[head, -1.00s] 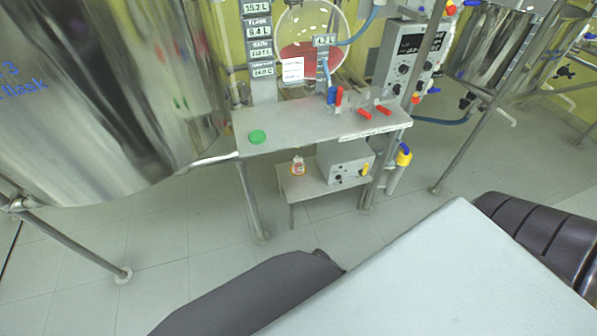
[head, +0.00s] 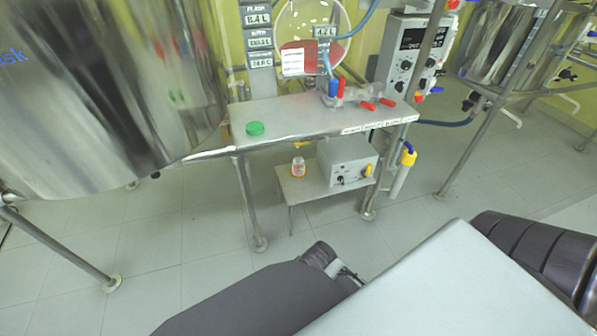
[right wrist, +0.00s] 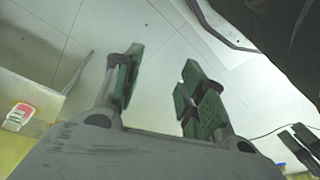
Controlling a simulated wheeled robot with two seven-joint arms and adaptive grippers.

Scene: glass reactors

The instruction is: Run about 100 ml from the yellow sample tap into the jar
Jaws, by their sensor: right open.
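The small jar (head: 298,168) with orange-red colour stands on the low shelf under the bench. It also shows at the left of the right wrist view (right wrist: 18,117). A small yellow part (head: 302,144), perhaps the sample tap, hangs under the bench edge above the jar. A green lid-like disc (head: 255,128) lies on the bench top. My left gripper (head: 346,272) shows only partly beyond its dark arm, in front of the shelf and apart from it; its jaws are unclear. My right gripper (right wrist: 162,88) is open and empty over the floor; in the head view it is hidden.
A grey box (head: 347,162) with a yellow knob stands beside the jar. Red and blue valve handles (head: 338,88) are on the bench (head: 300,113). A large steel vessel (head: 100,90) fills the left. Bench legs (head: 250,205) flank the shelf; the floor in front is clear.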

